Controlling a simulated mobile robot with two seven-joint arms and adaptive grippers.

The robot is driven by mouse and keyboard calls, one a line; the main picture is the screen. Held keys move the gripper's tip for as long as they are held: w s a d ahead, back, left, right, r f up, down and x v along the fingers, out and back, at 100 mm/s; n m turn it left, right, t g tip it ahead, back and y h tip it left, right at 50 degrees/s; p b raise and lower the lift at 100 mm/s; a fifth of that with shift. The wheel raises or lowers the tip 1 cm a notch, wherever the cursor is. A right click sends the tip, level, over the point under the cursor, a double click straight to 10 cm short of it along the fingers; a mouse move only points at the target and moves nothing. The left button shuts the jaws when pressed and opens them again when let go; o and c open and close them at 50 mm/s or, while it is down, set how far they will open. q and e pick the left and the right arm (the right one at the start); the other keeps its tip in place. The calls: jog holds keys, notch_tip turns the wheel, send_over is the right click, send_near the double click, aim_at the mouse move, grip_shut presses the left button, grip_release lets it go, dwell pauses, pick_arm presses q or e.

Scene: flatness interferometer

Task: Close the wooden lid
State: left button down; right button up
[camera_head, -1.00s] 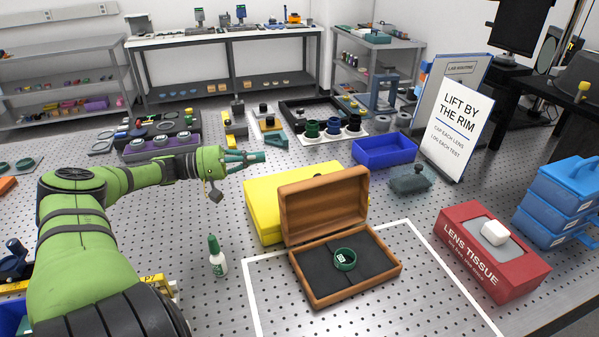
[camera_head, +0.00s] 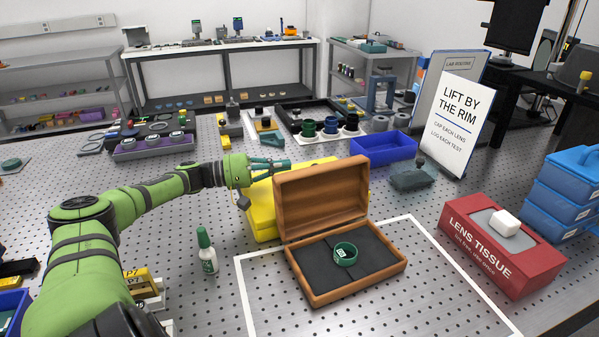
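The wooden lid (camera_head: 322,200) stands open and upright at the back edge of the wooden box (camera_head: 318,295). A green ring-shaped piece with a small white label (camera_head: 345,254) sits on the dark lining inside the box. My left gripper (camera_head: 285,165) is behind and left of the lid's top edge, above the yellow case (camera_head: 262,218), and looks apart from the lid. Its teal fingers point right; their gap is too small to judge. My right gripper is not in view.
A white outline on the perforated table surrounds the box. A dropper bottle (camera_head: 207,251) stands to the left. A red lens tissue box (camera_head: 501,246) and blue cases (camera_head: 563,195) are at the right. A blue bin (camera_head: 384,148) and a sign (camera_head: 459,112) stand behind.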

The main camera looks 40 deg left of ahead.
aim_at(299, 170)
pick_arm(q)
jog(key=shift+x, duration=0.85)
jog(key=shift+w+d+r, duration=0.15)
jog(key=shift+w+d, duration=0.3)
jog(key=shift+w, duration=0.1)
jog(key=shift+s+d+p, duration=0.2)
jog(key=shift+d+p, duration=0.25)
jog(key=shift+p, duration=0.15)
jog(key=shift+s+d+r+p, duration=0.2)
jog(key=shift+s+d+p, duration=0.15)
jog(key=shift+d+p, duration=0.35)
jog(key=shift+s+d+p, duration=0.2)
jog(key=shift+d+p, duration=0.2)
jog(key=shift+d, duration=0.25)
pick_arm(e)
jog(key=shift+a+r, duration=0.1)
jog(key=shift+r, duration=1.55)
